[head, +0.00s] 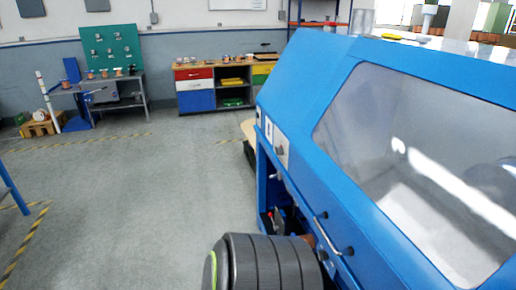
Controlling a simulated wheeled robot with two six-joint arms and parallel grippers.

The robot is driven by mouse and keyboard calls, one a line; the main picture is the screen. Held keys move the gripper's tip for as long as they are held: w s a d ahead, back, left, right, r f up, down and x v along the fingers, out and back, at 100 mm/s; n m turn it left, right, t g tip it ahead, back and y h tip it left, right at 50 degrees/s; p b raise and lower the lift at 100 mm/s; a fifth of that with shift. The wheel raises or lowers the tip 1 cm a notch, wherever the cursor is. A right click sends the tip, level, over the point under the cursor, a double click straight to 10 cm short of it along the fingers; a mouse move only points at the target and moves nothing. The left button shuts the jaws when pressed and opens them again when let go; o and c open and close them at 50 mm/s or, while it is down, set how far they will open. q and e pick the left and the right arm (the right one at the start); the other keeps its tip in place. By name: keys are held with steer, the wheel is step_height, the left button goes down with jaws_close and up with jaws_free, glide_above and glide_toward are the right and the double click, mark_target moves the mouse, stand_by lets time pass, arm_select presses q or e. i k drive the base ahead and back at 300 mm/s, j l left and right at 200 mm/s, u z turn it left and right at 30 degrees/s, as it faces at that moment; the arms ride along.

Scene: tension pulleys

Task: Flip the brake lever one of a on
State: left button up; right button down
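The large blue machine (300,75) with a wide window stands at the right. A grey plate with a small dark knob (281,150) is on its left end. A small light lever-like part (273,177) sticks out below the plate. Lower down, an opening holds dark parts and a small red piece (270,213). I cannot tell which of these, if any, is the brake lever. Neither of my grippers is in view.
A dark grooved cylinder (275,262) fills the bottom centre and hides the machine's lower part; I cannot tell if it is mine. A metal handle (320,230) is on the machine's front. Open floor (150,190) lies left. A cabinet (195,100) and workbench (105,82) stand behind.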

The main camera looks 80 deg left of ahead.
mark_target(276, 227)
steer(key=u, duration=2.6)
steer(key=i+j+u, duration=0.15)
steer(key=i+j, duration=0.25)
steer(key=i+j+u, duration=0.1)
steer(key=i+j, duration=0.3)
steer(key=i+j+u, duration=0.15)
steer(key=i+j, duration=0.15)
steer(key=i, duration=0.25)
steer(key=i+j+u, duration=0.15)
steer(key=i+j, duration=0.15)
steer(key=i, duration=0.2)
